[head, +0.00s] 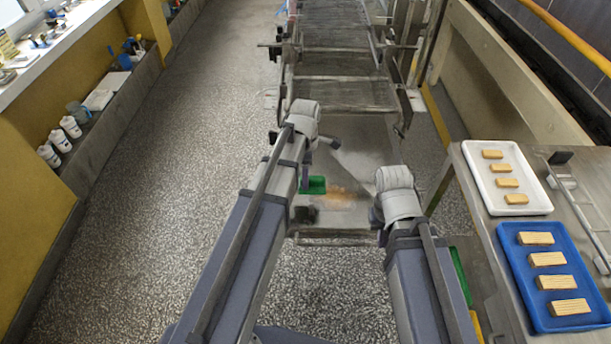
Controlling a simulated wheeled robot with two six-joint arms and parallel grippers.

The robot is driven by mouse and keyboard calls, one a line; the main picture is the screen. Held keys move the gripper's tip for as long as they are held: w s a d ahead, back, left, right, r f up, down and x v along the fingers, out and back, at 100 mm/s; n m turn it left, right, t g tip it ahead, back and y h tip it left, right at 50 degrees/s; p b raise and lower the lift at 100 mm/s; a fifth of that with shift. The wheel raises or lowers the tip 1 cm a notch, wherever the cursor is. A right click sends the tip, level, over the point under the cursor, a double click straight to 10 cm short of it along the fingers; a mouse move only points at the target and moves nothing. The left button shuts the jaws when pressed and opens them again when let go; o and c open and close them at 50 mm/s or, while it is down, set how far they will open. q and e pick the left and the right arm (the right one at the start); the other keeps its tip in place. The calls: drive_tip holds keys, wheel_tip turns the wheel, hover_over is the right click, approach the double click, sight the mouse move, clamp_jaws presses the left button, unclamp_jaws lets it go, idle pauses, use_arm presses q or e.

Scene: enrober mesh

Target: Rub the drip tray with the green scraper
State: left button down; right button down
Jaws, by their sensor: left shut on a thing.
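The drip tray (358,160) is a flat metal tray low at the near end of the enrober line, with a brownish-orange smear (341,196) on its near part. The green scraper (315,185) is just left of the smear, low over the tray; I cannot tell whether it touches. My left gripper (304,187) is shut on the scraper, and its fingers are mostly hidden by my own arm. My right gripper (378,215) is at the right side of the tray, mostly hidden behind its wrist, so its jaws do not show clearly.
A metal table at right carries a white tray (533,207) and a blue tray (512,262) with wafer bars. The enrober frame (335,62) runs away behind the drip tray. White bottles (60,140) stand on a left shelf. The speckled floor at left is clear.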

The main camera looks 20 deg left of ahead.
use_arm(q)
drive_tip(key=shift+f+b, duration=2.4)
drive_tip(key=shift+f, duration=0.25)
drive_tip(key=shift+f+b, duration=0.95)
drive_tip(key=shift+r, duration=0.1)
drive_tip(key=shift+w+d+r, duration=0.1)
drive_tip(key=shift+w+d, duration=0.2)
drive_tip(key=shift+d, duration=0.6)
drive_tip(key=shift+w+d, duration=0.25)
drive_tip(key=shift+d, duration=0.7)
drive_tip(key=shift+w+d, duration=0.25)
drive_tip(key=shift+d, duration=0.55)
drive_tip(key=shift+w+d, duration=0.2)
drive_tip(key=shift+d, duration=0.85)
